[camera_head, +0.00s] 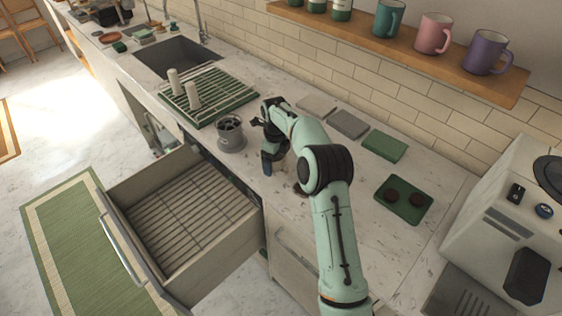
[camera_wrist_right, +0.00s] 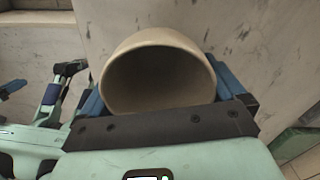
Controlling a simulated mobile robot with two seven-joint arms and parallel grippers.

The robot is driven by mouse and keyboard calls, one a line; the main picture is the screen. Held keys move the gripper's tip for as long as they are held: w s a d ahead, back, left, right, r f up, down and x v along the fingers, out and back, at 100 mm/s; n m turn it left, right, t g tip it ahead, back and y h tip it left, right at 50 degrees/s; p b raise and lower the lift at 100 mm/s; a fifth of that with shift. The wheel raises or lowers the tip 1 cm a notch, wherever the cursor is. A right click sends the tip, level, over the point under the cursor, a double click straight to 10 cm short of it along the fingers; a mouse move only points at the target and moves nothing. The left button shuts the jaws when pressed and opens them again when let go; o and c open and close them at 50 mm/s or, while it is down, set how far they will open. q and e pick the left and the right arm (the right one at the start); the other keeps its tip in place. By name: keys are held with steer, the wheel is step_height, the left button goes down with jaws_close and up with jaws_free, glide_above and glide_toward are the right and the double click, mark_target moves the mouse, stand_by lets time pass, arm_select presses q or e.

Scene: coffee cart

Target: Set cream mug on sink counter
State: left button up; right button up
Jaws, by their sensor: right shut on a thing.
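The cream mug (camera_wrist_right: 165,75) is between the fingers of my right gripper (camera_wrist_right: 165,92), its wide mouth facing the wrist camera. In the head view my right gripper (camera_head: 270,158) points down just above the sink counter (camera_head: 335,215), right beside a grey metal cup-like holder (camera_head: 231,135). My arm mostly hides the mug there, and I cannot tell whether its base touches the counter. At the left of the right wrist view, what looks like my left gripper (camera_wrist_right: 32,90) shows blue-tipped fingers apart with nothing between them.
An open drawer (camera_head: 185,205) juts out below the counter front. A green drying rack (camera_head: 207,95) with two pale upright pieces stands by the sink (camera_head: 178,62). A green tray (camera_head: 404,200) with dark round pieces lies right. Flat slabs (camera_head: 348,124) and a mug shelf (camera_head: 400,45) are behind.

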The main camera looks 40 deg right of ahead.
steer(key=shift+s+d+f, duration=0.25)
steer(key=shift+d+f, duration=0.05)
steer(key=shift+f, duration=0.15)
steer(key=shift+w+a+r, duration=0.1)
steer(key=shift+w+a, duration=0.1)
steer(key=shift+a, duration=0.1)
steer(key=shift+w+a, duration=0.1)
steer(key=o, duration=0.9)
steer(key=shift+f, duration=0.3)
steer(key=shift+r, duration=0.1)
step_height(320, 180, up, 12)
steer(key=shift+r, duration=0.15)
